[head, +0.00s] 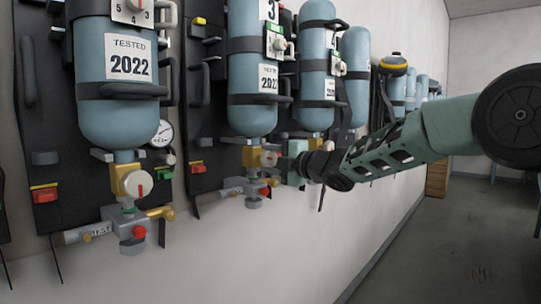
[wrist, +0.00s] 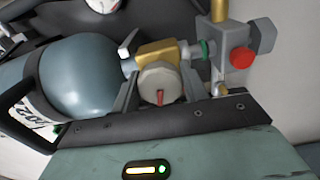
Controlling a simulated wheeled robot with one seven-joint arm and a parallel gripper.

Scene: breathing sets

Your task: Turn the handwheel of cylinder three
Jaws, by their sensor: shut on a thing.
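Cylinder three (head: 252,75) is a blue bottle with a "3" plate and a "TESTED 2022" label, hung upright on a dark backplate. Its pale round handwheel (head: 268,159) with a red mark sits on a brass valve (head: 250,157) below the bottle. My gripper (head: 282,162) reaches in from the right at the valve's height. In the wrist view the handwheel (wrist: 160,84) lies between my grey fingers (wrist: 158,90), which are shut on it; its red mark faces me. The contact itself is partly hidden.
A red knob (wrist: 241,58) and metal fittings sit beside the valve. Another blue cylinder (head: 120,85) with its own handwheel (head: 138,183) hangs at the left. More cylinders (head: 318,75) hang close behind my gripper along the wall. The floor (head: 440,240) at the right is clear.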

